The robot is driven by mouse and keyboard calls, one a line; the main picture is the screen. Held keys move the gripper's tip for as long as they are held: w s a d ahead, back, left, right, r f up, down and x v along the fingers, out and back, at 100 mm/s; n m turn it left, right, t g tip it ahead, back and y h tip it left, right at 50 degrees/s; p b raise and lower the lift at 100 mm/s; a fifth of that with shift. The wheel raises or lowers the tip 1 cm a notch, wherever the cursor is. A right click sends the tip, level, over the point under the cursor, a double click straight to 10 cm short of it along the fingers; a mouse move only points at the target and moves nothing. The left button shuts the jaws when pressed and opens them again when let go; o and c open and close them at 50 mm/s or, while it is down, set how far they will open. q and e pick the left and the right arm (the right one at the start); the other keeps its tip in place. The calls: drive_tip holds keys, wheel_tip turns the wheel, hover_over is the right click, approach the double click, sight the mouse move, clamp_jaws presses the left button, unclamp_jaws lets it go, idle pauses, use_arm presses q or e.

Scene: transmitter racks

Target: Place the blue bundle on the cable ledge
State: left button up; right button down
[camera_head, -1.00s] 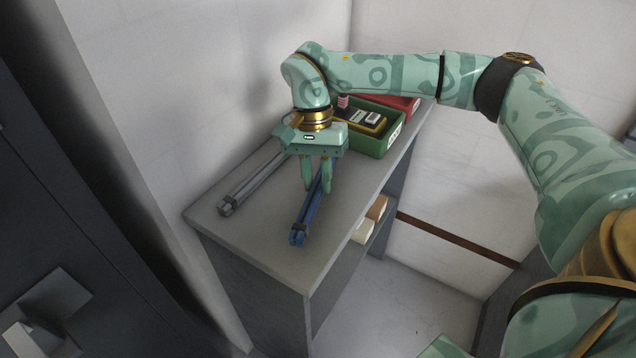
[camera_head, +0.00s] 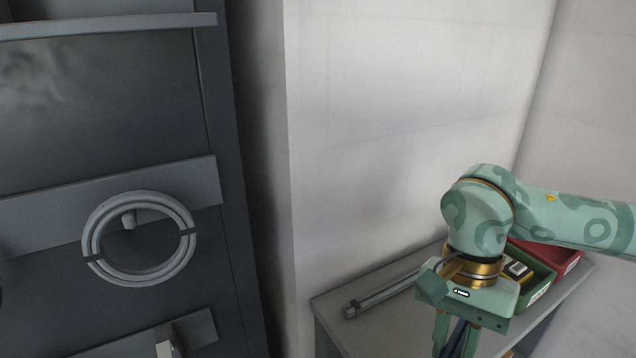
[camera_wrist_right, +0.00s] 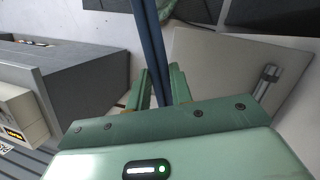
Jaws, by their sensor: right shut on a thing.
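The blue bundle is held in my right gripper (camera_head: 456,338), which is shut on it. In the head view only a short dark blue piece (camera_head: 457,336) shows between the fingers, and the rest is cut off by the bottom edge. In the right wrist view the blue bundle (camera_wrist_right: 151,40) runs from between the fingers (camera_wrist_right: 155,88) to the top edge. A dark rack (camera_head: 110,105) fills the left of the head view, with a long ledge (camera_head: 105,26) across its top and a lower projecting piece (camera_head: 190,332). I cannot tell which is the cable ledge. My left gripper is out of view.
A grey bundle (camera_head: 385,292) lies on the grey bench top (camera_head: 332,303) beside the wall. A green bin (camera_head: 543,287) with a yellow-and-black device (camera_head: 516,271) and a red bin (camera_head: 563,257) stand behind my right wrist. A grey coil (camera_head: 92,235) hangs on the rack.

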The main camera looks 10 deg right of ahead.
drive_tip(key=shift+w+f+n+h, duration=0.1)
drive_tip(key=shift+f+n+h, duration=0.2)
drive_tip(key=shift+n, duration=0.7)
drive_tip(key=f+n, duration=0.1)
drive_tip(key=n, duration=0.1)
drive_tip(key=f+n+h, duration=0.1)
drive_tip(key=f+n, duration=0.1)
drive_tip(key=n, duration=0.1)
drive_tip(key=f+n+h, duration=0.1)
drive_tip(key=f+n, duration=0.1)
drive_tip(key=shift+s+a+n, duration=0.35)
drive_tip(key=shift+n, duration=0.05)
drive_tip(key=shift+s, duration=0.15)
